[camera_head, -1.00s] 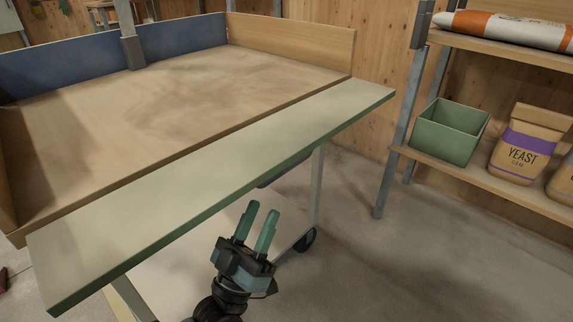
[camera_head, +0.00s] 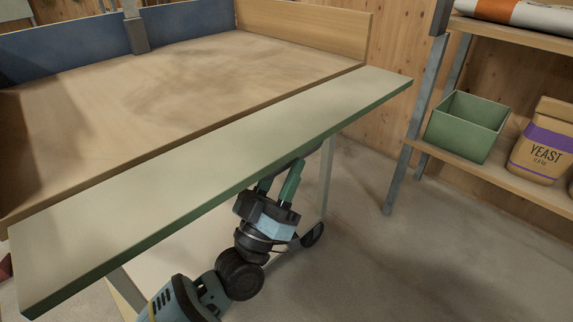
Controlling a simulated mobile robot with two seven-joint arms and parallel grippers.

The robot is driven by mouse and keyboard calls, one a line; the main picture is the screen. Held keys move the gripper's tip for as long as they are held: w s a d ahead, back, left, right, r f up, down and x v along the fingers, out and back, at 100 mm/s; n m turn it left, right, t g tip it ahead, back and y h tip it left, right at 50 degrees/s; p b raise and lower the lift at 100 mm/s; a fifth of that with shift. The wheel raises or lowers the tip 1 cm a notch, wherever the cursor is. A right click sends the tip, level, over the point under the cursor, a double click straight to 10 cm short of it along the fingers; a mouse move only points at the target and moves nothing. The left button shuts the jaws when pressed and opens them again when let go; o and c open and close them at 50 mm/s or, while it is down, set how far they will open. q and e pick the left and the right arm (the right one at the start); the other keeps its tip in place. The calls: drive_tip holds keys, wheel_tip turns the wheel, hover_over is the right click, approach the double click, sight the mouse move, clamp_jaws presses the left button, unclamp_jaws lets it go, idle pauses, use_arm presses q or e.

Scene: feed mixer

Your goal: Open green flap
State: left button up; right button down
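The green flap (camera_head: 225,160) is a long pale-green board with a darker green edge. It sticks out roughly level along the near side of the wooden mixing box (camera_head: 170,100). My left gripper (camera_head: 279,178) is below the flap's outer edge, right of its middle. Its two green fingers point up and are apart, with nothing seen between them. The flap's edge hides the tip of the left finger. I cannot tell whether the fingers touch the flap. My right gripper is not in view.
A wooden shelf (camera_head: 500,178) at the right holds a green bin (camera_head: 467,127) and a yeast bag (camera_head: 541,150). An orange and white sack (camera_head: 520,14) lies on the shelf above. The concrete floor (camera_head: 400,260) between my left arm and the shelf is clear.

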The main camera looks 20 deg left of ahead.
sight(291, 150)
use_arm(q)
drive_tip(key=shift+w+r, duration=0.35)
drive_tip(key=shift+w, duration=0.05)
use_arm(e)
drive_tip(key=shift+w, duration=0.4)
